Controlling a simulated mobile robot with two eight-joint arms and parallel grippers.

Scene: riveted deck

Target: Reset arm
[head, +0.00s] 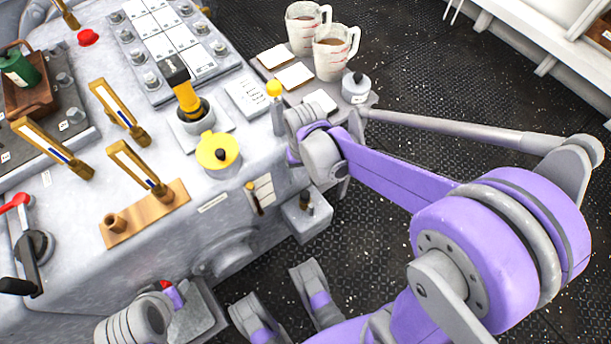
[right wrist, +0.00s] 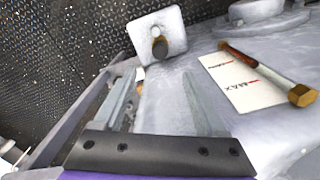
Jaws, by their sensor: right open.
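My right arm, purple and grey, reaches from the right of the head view to the console's right side. Its right gripper (right wrist: 160,82) is open and empty, with its two grey fingers apart in the right wrist view. In the head view the wrist end hides most of this gripper. Beyond the fingers is a small grey box with a dark knob (right wrist: 160,46), which also shows in the head view (head: 305,208). A brass-ended lever (right wrist: 270,75) over a white label marked MAX lies to the right of the fingers.
The grey console (head: 75,235) carries yellow levers, a yellow knob (head: 219,150) and a red-handled lever (head: 20,203). Two measuring cups (head: 336,50) stand on a side tray near the right wrist. Dark riveted floor (head: 430,75) lies open to the right.

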